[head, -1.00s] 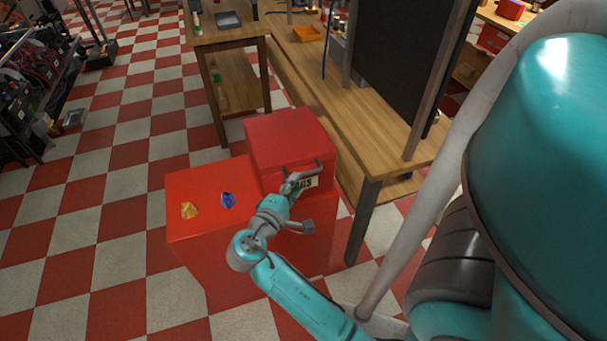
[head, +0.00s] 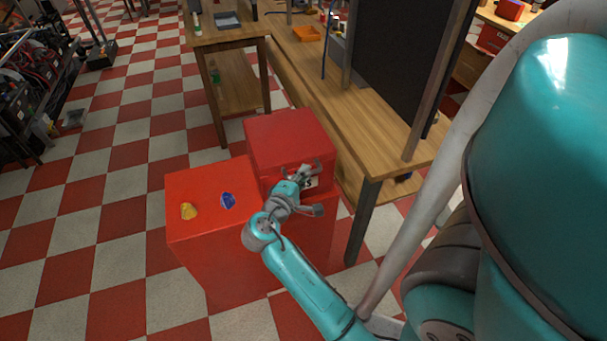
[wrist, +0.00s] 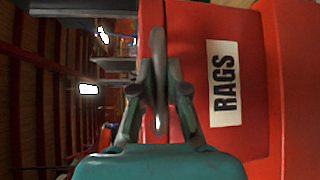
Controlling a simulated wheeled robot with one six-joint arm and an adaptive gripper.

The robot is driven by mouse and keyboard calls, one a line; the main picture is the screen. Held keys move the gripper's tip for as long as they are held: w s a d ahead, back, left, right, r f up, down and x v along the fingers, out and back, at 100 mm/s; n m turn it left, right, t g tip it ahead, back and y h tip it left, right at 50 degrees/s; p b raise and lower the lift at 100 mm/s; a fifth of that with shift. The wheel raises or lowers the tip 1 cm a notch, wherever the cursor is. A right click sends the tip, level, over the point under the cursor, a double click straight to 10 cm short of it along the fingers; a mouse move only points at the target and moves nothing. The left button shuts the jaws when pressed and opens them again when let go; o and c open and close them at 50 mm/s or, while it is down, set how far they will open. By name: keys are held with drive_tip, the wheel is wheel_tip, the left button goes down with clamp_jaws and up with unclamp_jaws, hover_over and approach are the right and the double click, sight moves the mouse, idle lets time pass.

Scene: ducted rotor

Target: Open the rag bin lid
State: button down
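The red rag bin (head: 290,145) is a box with a closed-looking lid, standing on a red cabinet. Its front carries a white "RAGS" label, which shows sideways in the wrist view (wrist: 225,83) and is mostly hidden by my gripper in the head view. The grey handle (wrist: 158,50) is on the bin's front. My gripper (head: 306,172) is at the front of the bin, at the handle. In the wrist view my gripper's two fingers (wrist: 158,80) come in close on either side of the handle bar and look shut on it.
A wooden workbench (head: 345,125) with a dark panel stands close on the right.

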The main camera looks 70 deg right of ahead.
drive_tip(key=shift+r, duration=0.1)
drive_tip(key=w+d+r+n+y, duration=0.1)
drive_tip(key=w+d+r, duration=0.25)
drive_tip(key=r, duration=0.65)
drive_tip(key=w+d+r+n+y, duration=0.1)
drive_tip(key=w+d+r, duration=0.25)
drive_tip(key=r, duration=0.65)
drive_tip(key=w+d+r+n+g+y, duration=0.1)
drive_tip(key=w+d+r+y, duration=0.1)
drive_tip(key=w+d, duration=0.4)
drive_tip(key=w+d+r+n+g+y, duration=0.1)
drive_tip(key=w+d+r+y, duration=0.1)
drive_tip(key=w+d+r, duration=0.2)
drive_tip(key=shift+w+d+n+y, duration=0.35)
drive_tip(key=shift+w+d, duration=1.35)
drive_tip(key=shift+d, duration=1.8)
drive_tip(key=shift+r, duration=0.1)
